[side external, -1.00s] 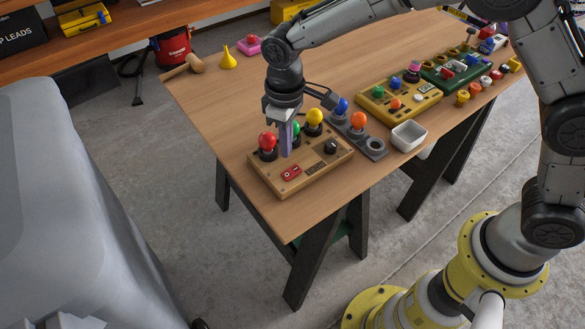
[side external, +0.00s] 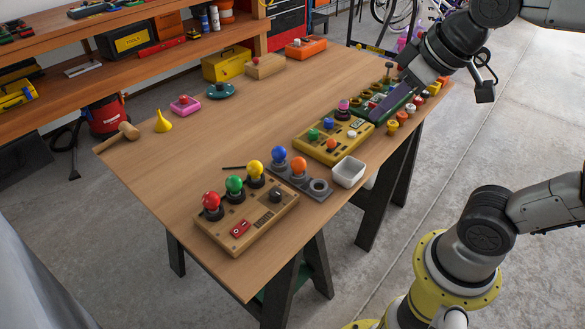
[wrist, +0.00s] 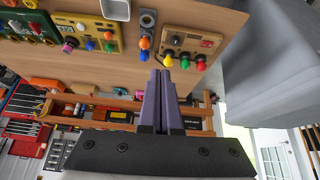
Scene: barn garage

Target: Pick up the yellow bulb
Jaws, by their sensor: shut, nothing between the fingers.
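The yellow bulb (side external: 254,168) sits upright in the back-right socket of a wooden box (side external: 255,222), in line with a green bulb (side external: 234,184) and a red bulb (side external: 211,200). In the wrist view the yellow bulb (wrist: 168,60) shows just beyond my fingertips. My gripper (side external: 376,114) is shut and empty, its purple fingers raised to the right, well away from the yellow bulb. Its closed fingers also fill the middle of the wrist view (wrist: 160,73).
A grey holder (side external: 318,188) with a blue bulb (side external: 278,153) and an orange bulb (side external: 299,164) stands close beside the box. A white bin (side external: 348,171) and a yellow panel (side external: 326,146) lie farther right. The table's left-middle (side external: 200,150) is mostly clear.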

